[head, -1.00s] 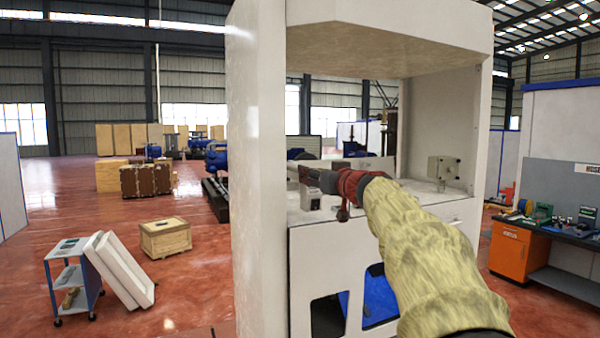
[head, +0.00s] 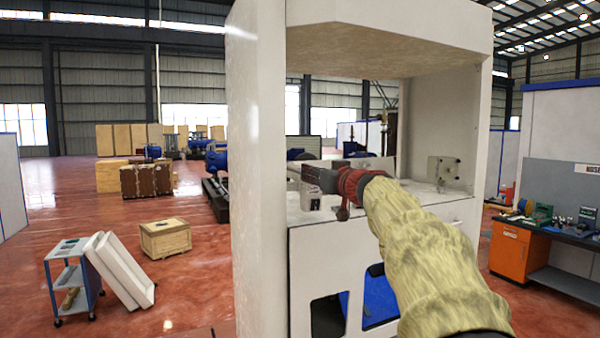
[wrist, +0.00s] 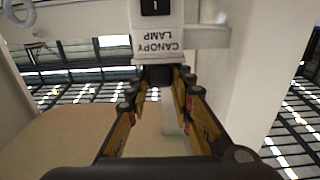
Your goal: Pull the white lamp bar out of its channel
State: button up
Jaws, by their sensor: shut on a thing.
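The white lamp bar (wrist: 157,42) shows in the wrist view at top centre, with upside-down "CANOPY LAMP" lettering and a black switch. My gripper (wrist: 164,78) is shut on the near end of the bar, where a dark piece sits between the fingertips. The channel around the bar cannot be made out clearly. In the head view my gripper (head: 310,178) reaches into the white cabinet opening beside its left wall.
The white cabinet (head: 258,200) has a left post, an overhanging top and a counter. A plate-like fitting (head: 444,169) stands at the right on the counter. A pale crosspiece (wrist: 208,37) lies beside the bar. The middle of the opening is largely free.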

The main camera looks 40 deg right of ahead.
jog(key=shift+f, duration=0.2)
grip_shut()
jog(key=shift+d+f, duration=0.1)
jog(key=shift+f, duration=0.4)
dwell(0.7)
jog(key=shift+s+r+b, duration=0.1)
jog(key=shift+r+b, duration=0.3)
jog(key=shift+b, duration=0.1)
jog(key=shift+s, duration=0.1)
jog(key=b+v, duration=1.4)
jog(key=v, duration=0.9)
jog(key=shift+s+r, duration=0.4)
dwell(1.2)
jog(key=shift+w, duration=0.1)
